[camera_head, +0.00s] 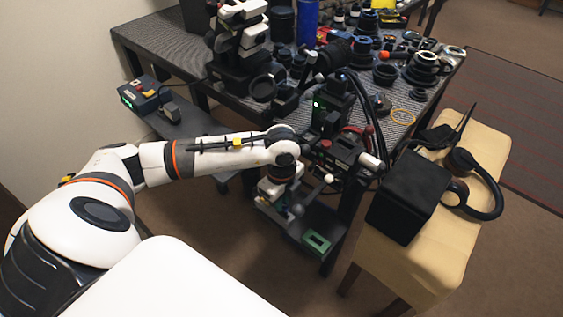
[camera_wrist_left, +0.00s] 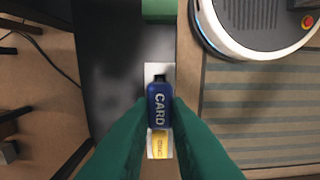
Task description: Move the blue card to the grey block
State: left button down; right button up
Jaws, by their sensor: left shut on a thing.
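The blue card (camera_wrist_left: 159,104), marked "CARD", is between the green fingertips of my left gripper (camera_wrist_left: 159,112) in the left wrist view. My left gripper is shut on it. A pale grey piece (camera_wrist_left: 151,72) with a dark slot shows around and behind the card; I cannot tell whether the card touches it or whether this is the grey block. A yellow tab (camera_wrist_left: 159,143) lies just below the card in the picture. In the head view my left arm reaches down to a low dark shelf, and the wrist hides the card. My right gripper is not in view.
A green piece (camera_head: 316,242) lies on the low dark shelf (camera_head: 325,222). Behind is a table (camera_head: 165,42) crowded with lenses and tools. A cream bench (camera_head: 425,250) at right carries a black box (camera_head: 408,195) and headphones (camera_head: 485,190).

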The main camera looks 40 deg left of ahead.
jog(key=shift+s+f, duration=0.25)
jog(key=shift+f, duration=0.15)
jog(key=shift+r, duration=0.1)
pick_arm(q)
jog(key=shift+f, duration=0.25)
jog(key=shift+f+b, duration=0.3)
jog(key=shift+b, duration=0.05)
jog(key=shift+f, duration=0.15)
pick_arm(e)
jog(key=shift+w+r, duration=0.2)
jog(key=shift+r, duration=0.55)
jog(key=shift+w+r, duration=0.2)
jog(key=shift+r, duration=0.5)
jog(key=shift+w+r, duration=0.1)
pick_arm(q)
jog(key=shift+f, duration=0.1)
